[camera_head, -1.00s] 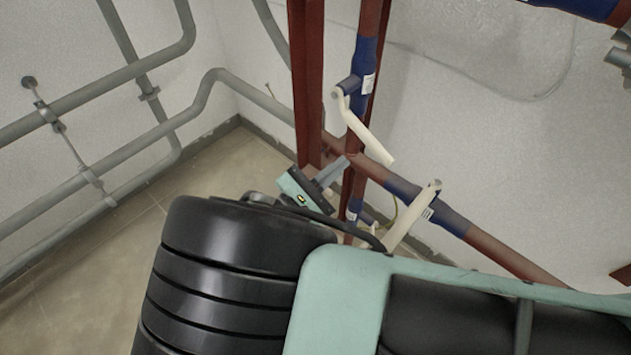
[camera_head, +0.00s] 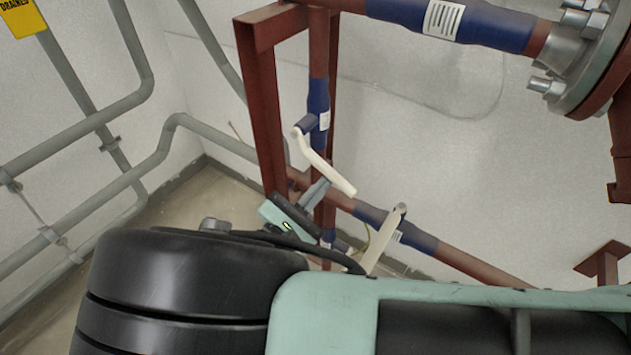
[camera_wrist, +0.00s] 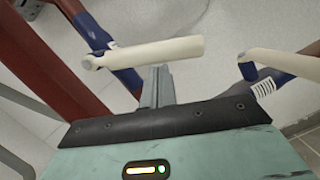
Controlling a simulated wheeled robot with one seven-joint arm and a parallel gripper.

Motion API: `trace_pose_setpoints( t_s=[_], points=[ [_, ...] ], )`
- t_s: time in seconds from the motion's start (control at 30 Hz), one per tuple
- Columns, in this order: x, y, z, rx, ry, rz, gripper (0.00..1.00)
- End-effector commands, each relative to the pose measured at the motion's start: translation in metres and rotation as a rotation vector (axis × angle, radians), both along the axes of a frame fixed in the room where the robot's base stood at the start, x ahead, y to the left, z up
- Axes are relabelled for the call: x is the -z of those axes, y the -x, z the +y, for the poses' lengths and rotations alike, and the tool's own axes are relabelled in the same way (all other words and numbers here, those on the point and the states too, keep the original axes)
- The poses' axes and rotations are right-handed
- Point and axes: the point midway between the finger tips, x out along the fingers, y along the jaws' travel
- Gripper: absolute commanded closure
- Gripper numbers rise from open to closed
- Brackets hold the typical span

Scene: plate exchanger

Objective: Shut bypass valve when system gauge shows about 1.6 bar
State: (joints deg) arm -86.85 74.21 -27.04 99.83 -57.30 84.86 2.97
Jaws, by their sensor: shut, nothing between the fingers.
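Two valves with cream lever handles show. One lever (camera_head: 328,170) is on the blue section of the upright pipe and slants down to the right; it also crosses the upper middle of the wrist view (camera_wrist: 155,52). The other lever (camera_head: 383,243) is on the blue section of the sloping pipe, lower right; it shows at right in the wrist view (camera_wrist: 288,65). No label tells which is the bypass valve. My gripper (camera_head: 320,186) is shut and empty, its fingertips (camera_wrist: 157,72) close beside the upright pipe's lever. I cannot tell whether they touch it. No gauge is in view.
A red steel post (camera_head: 262,110) stands just left of the upright pipe. A blue pipe section (camera_head: 450,22) and a bolted flange (camera_head: 590,70) are at the upper right. Grey pipes (camera_head: 85,125) run along the left wall. A yellow sign (camera_head: 22,18) is partly cut off.

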Motion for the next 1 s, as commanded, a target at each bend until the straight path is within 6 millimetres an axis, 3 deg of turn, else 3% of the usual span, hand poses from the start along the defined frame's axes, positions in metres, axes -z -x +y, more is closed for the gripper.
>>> trace_pose_setpoints(
  t_s=[0.03, 0.43, 1.0],
  points=[
    [-0.012, 0.002, -0.003, 0.002, 0.029, 0.018, 1.00],
    [-0.039, 0.012, -0.016, 0.003, 0.245, 0.183, 1.00],
    [-0.039, 0.013, -0.018, 0.003, 0.242, 0.183, 1.00]
  ],
)
